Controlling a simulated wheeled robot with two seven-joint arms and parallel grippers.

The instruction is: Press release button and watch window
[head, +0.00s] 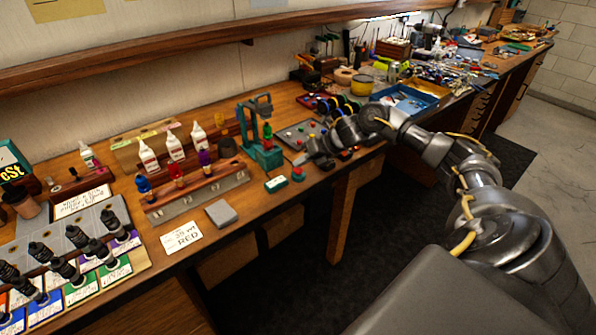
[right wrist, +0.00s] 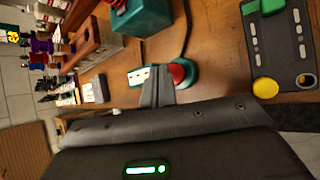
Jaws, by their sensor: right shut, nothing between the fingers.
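A red button on a round teal base (right wrist: 184,74) sits on the bench right beside the fingertips in the right wrist view. It also shows as a small teal and red shape (head: 298,174) just below my right gripper in the head view. My right gripper (head: 302,160) is shut and empty, with its fingers (right wrist: 158,86) pointing at the bench beside the button. I cannot tell whether they touch it. A small teal box with a white face (head: 276,184) lies left of the button. A teal stand (head: 262,150) rises behind it. My left gripper is not in view.
A grey panel with coloured buttons (head: 302,132) lies behind the gripper; it is at the right in the wrist view (right wrist: 284,50). A wooden rack with bottles (head: 196,192), a grey block (head: 221,213) and a "RED" card (head: 182,237) are to the left. The bench's front edge is close.

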